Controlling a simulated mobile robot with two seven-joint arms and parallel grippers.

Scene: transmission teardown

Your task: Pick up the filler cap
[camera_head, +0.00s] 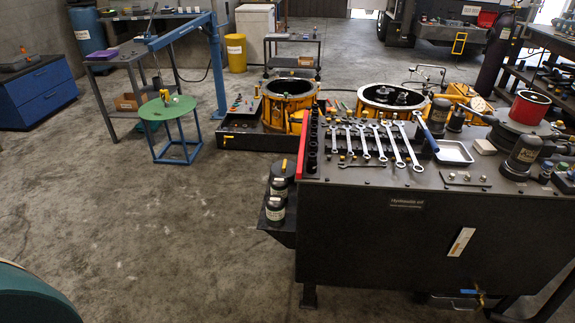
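I cannot single out the filler cap with certainty; the small parts are too small to identify at this distance. A small yellow part (165,95) stands on a round green table (176,108) at the left. Orange-yellow transmission housings stand at the back middle: one open ring housing (271,108) and another (362,111) with metal parts inside it. Neither of my grippers is in view.
A blue hoist (217,65) stands behind the green table. The left-centre floor (150,230) is clear.

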